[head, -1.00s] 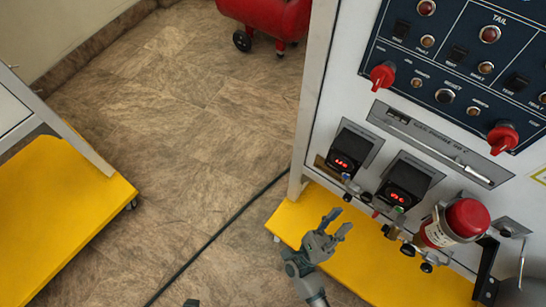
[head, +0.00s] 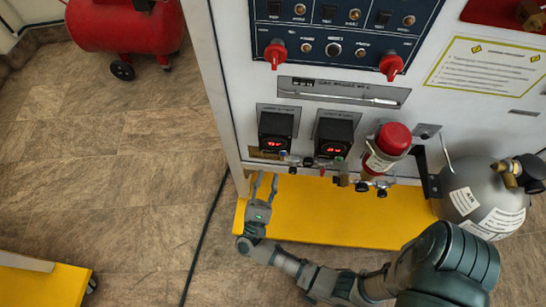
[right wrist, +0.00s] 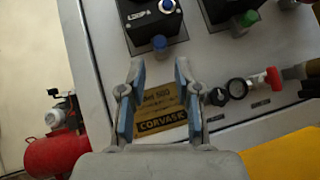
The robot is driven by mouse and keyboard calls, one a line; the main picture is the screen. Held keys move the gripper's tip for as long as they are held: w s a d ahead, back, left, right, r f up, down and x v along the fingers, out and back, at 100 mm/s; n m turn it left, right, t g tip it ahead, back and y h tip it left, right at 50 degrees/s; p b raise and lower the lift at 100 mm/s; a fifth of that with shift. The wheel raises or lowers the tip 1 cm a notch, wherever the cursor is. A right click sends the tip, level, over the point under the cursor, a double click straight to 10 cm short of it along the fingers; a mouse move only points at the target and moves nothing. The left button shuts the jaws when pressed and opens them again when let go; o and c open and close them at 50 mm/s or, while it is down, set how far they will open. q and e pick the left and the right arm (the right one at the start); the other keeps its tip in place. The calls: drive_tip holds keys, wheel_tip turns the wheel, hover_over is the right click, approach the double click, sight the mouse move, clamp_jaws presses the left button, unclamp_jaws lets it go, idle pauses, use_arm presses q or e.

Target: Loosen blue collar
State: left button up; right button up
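The blue collar (right wrist: 159,42) is a small blue knob under the left display box (right wrist: 153,20) in the right wrist view. In the head view it is very small under the matching left display box (head: 276,133). My right gripper (head: 264,178) is open and empty in front of the panel, below that box. In the right wrist view its two fingers (right wrist: 157,68) point up toward the collar, which appears beyond and between the tips, apart from them. A yellow "CORVASK" label shows between the fingers. My left gripper is not in view.
A second display box (head: 334,136) with a green knob (right wrist: 249,18) is to the right. Beyond it are a red-capped cylinder (head: 388,148), small valves and a grey tank (head: 482,197). The yellow base (head: 330,215) juts out below. A red compressor (head: 125,25) stands on open floor.

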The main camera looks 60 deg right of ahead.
drive_tip(key=x, duration=0.6)
drive_tip(key=shift+r, duration=0.3)
drive_tip(key=shift+d+f, duration=0.1)
drive_tip(key=shift+d, duration=0.2)
clamp_jaws()
drive_tip(key=shift+s+n+t+y+p, duration=0.15)
drive_tip(key=shift+n+t+y+p, duration=0.5)
drive_tip(key=shift+n+t, duration=1.8)
drive_tip(key=shift+s+n+t+y+p, duration=0.1)
drive_tip(key=shift+n+t+y+p, duration=0.55)
drive_tip(key=shift+n+t, duration=1.75)
